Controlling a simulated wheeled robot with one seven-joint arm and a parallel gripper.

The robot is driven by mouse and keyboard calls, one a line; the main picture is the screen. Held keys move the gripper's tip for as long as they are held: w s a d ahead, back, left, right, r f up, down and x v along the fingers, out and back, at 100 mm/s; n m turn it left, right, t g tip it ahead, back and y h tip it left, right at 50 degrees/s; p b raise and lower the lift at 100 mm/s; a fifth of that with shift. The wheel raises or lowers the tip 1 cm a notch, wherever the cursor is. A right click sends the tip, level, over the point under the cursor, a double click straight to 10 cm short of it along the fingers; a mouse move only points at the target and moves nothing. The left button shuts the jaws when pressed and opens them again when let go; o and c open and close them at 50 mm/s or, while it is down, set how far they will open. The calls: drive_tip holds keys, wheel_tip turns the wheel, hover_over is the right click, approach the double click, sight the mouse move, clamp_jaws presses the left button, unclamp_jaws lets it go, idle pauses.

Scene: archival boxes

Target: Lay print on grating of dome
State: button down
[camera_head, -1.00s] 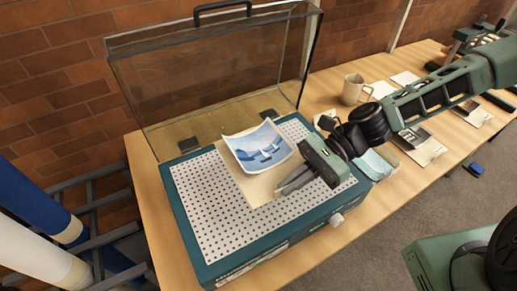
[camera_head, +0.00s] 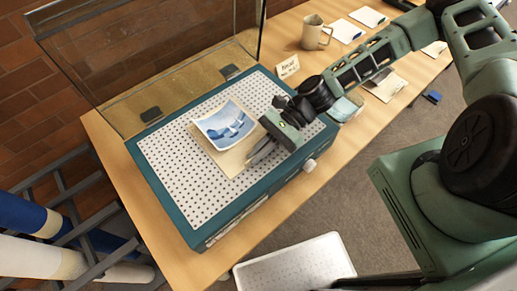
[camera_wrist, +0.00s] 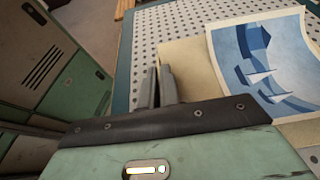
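The print (camera_head: 224,125), a blue and white picture with sailboats and curling edges, lies on a cream backing sheet (camera_head: 231,163). Both are over the white perforated grating (camera_head: 180,185) of the teal dome base (camera_head: 235,213). The print also shows in the wrist view (camera_wrist: 262,62). My gripper (camera_head: 252,160) is at the right edge of the backing sheet. In the wrist view its fingers (camera_wrist: 158,80) are close together at the sheet's edge and appear shut on it. Whether the sheet fully touches the grating is hard to tell. The clear dome (camera_head: 160,55) stands raised behind.
A mug (camera_head: 312,33), a small label card (camera_head: 288,67) and several papers are on the wooden table to the right. A white tray (camera_head: 295,265) is below the front edge. Rolled tubes (camera_head: 40,255) stand at lower left. Much of the grating is bare.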

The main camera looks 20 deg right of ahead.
drive_tip(key=c, duration=1.6)
unclamp_jaws()
drive_tip(key=shift+c, duration=0.2)
drive_tip(key=b+v, duration=0.3)
drive_tip(key=v, duration=0.8)
drive_tip(key=shift+w+d+r+b, duration=0.1)
drive_tip(key=shift+w+d+b, duration=0.05)
drive_tip(key=shift+d+b, duration=0.2)
drive_tip(key=s+n+h, duration=0.1)
drive_tip(key=s+a+r+n+g+h, duration=0.1)
drive_tip(key=n+h, duration=0.1)
drive_tip(key=s+r+n+h, duration=0.1)
drive_tip(key=n, duration=0.1)
drive_tip(key=shift+s+a+g+h, duration=0.25)
drive_tip(key=shift+a+g+h, duration=0.05)
drive_tip(key=shift+a+h, duration=0.1)
drive_tip(key=s+a+r+n+t+h, duration=0.2)
drive_tip(key=s+r+n+t+h, duration=0.1)
drive_tip(key=s+r+n, duration=0.2)
drive_tip(key=s+a+r+n+t+h, duration=0.3)
drive_tip(key=s+r+n+h, duration=0.1)
drive_tip(key=r+n, duration=0.5)
drive_tip(key=shift+s+r+n+t, duration=0.35)
drive_tip(key=shift+s+n+t, duration=0.05)
drive_tip(key=shift+n, duration=0.7)
